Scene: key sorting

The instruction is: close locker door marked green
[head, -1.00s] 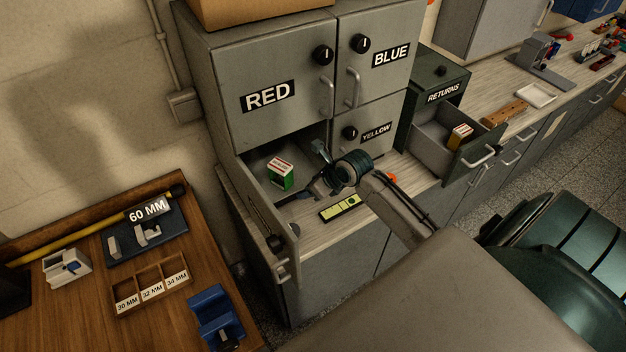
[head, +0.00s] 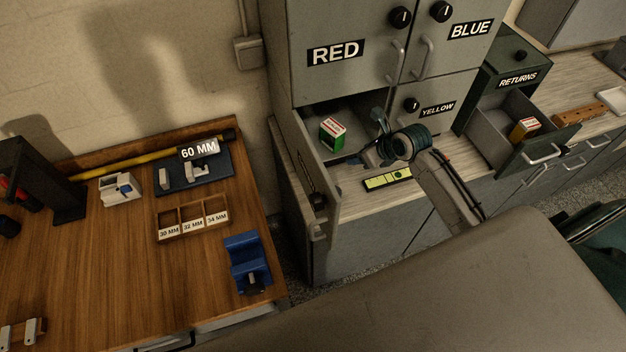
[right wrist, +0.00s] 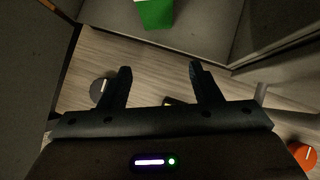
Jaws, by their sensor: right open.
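An open locker compartment under the RED door (head: 335,70) holds a green and white box (head: 332,133); the box also shows at the top of the right wrist view (right wrist: 155,12). Its grey door (head: 308,165) is swung out toward me on the left, seen nearly edge-on, with a knob and handle near its free edge. I cannot read a green marking on it. My right gripper (head: 366,158) is at the compartment's mouth, right of the open door. In the right wrist view the gripper (right wrist: 160,70) is open, with nothing between its fingers. My left gripper is out of view.
The BLUE door (head: 455,50) and YELLOW door (head: 428,117) are shut. A yellow-green strip (head: 388,179) lies on the counter by my right arm. The RETURNS drawer (head: 535,153) stands open at right. A wooden bench (head: 120,255) with a blue vise (head: 247,262) is at left.

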